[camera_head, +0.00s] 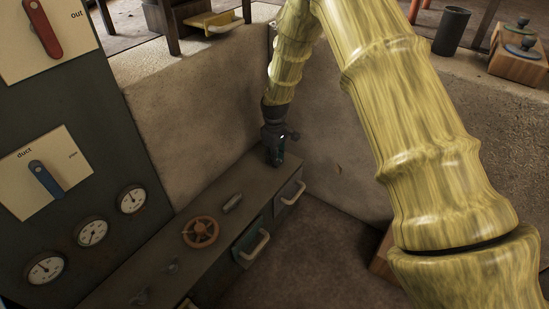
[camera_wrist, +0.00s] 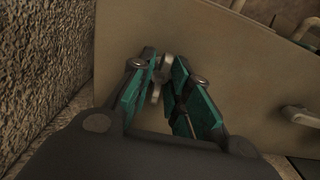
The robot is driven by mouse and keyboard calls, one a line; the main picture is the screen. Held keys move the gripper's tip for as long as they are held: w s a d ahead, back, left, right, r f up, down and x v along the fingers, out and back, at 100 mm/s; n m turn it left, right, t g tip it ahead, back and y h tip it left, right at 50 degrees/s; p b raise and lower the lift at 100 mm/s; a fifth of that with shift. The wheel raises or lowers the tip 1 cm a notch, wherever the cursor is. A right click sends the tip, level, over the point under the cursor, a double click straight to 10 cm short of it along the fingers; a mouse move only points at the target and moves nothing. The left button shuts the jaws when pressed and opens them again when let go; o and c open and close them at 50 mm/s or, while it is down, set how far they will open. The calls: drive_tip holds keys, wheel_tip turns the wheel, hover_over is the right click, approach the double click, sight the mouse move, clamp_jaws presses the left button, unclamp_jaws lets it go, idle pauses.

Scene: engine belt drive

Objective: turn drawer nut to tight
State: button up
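My gripper (camera_head: 277,158) points down at the far end of the low dark bench, close to the stone wall. In the wrist view my gripper (camera_wrist: 164,72) has its two teal-padded fingers close together around a small light-grey metal piece, which looks like the drawer nut (camera_wrist: 166,61). The piece fills the narrow gap at the fingertips, and both pads seem to touch it. Its lower part is partly hidden by the fingers. In the head view the nut is hidden by my gripper. I cannot see a mark showing how tight it is.
The bench (camera_head: 150,253) carries an orange handwheel (camera_head: 200,232) and a small grey-green block (camera_head: 232,204). Drawers with pale handles (camera_head: 293,193) are in its front. A panel with dials (camera_head: 92,233) and levers stands at left. Stone walls (camera_head: 200,120) rise close behind my gripper.

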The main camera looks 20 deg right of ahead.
clamp_jaws()
drive_tip(key=shift+r+m+p, duration=0.2)
drive_tip(key=shift+m+p, duration=0.1)
drive_tip(key=shift+p, duration=0.45)
drive_tip(key=m+p, duration=0.1)
drive_tip(key=p, duration=0.2)
drive_tip(key=shift+r, duration=0.15)
drive_tip(key=m+p, duration=0.3)
drive_tip(key=p, duration=0.2)
drive_tip(key=shift+m+p, duration=0.3)
drive_tip(key=shift+p, duration=0.1)
drive_tip(key=m+p, duration=0.3)
drive_tip(key=p, duration=0.1)
drive_tip(key=m+p, duration=0.4)
drive_tip(key=m, duration=0.1)
drive_tip(key=shift+f, duration=0.2)
drive_tip(key=m+p, duration=0.2)
drive_tip(key=m, duration=0.2)
drive_tip(key=shift+f+m, duration=0.15)
drive_tip(key=shift+m, duration=0.15)
